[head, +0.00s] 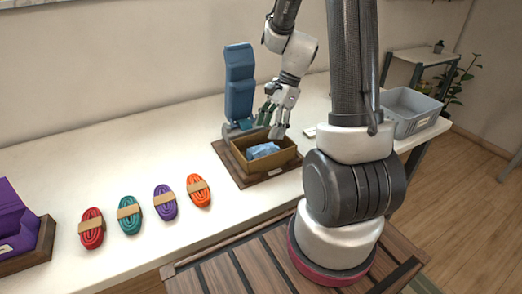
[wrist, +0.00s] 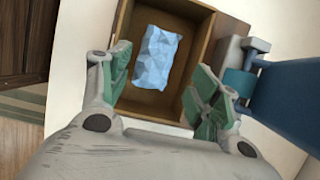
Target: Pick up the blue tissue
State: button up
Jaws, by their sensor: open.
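The blue tissue (head: 263,151) is a crumpled light-blue piece lying inside a small open brown box (head: 241,158) on a dark wooden base. In the wrist view the tissue (wrist: 161,58) lies on the box floor, nearer the box's left wall (wrist: 124,25). My gripper (head: 272,128) is above the box, at its back right side in the head view. In the wrist view my gripper (wrist: 162,92) is open, with green finger pads on either side of the box opening. Nothing is between the fingers, and the tissue is apart from them.
A blue upright stand (head: 239,82) is right behind the box. Red (head: 92,229), teal (head: 129,214), purple (head: 165,201) and orange (head: 198,190) cord bundles lie left of it. A purple box (head: 18,225) is far left, a grey bin (head: 412,108) far right.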

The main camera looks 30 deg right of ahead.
aim_at(264, 146)
jog(key=shift+x, duration=3.9)
jog(key=shift+s+d+f, duration=0.15)
jog(key=shift+f, duration=0.15)
jog(key=c, duration=0.4)
jog(key=shift+c, duration=0.2)
